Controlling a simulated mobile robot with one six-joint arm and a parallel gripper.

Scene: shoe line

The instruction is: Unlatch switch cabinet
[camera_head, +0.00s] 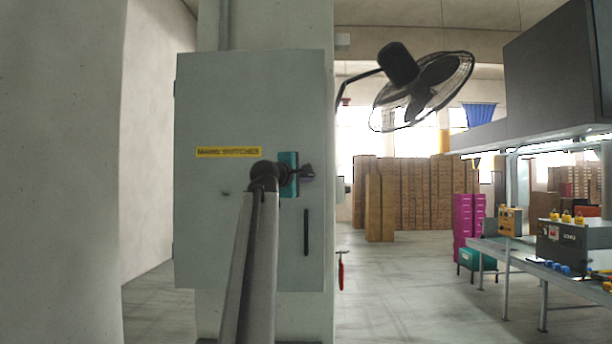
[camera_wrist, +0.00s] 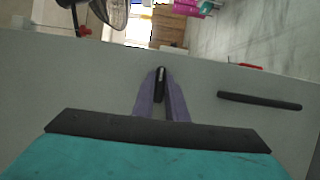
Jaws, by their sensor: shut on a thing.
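The switch cabinet (camera_head: 215,230) is a pale grey box on a pillar, with a yellow "MAINS SWITCHES" label (camera_head: 229,152). Its door looks shut. A black vertical bar handle (camera_head: 306,232) is on the door's lower right; it also shows in the wrist view (camera_wrist: 258,101). My gripper (camera_head: 307,172) is at the door's right side, above the handle. In the wrist view its purple fingers (camera_wrist: 161,92) are shut around a small black latch (camera_wrist: 160,74) on the grey door. My arm and gripper hide part of the door, and the latch is not clear in the head view.
A black fan (camera_head: 420,90) juts out at the upper right of the pillar. A red-handled item (camera_head: 341,271) hangs low beside the cabinet. A workbench (camera_head: 530,256) with equipment stands at the right. Open floor lies between; a wall (camera_head: 60,180) is close on the left.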

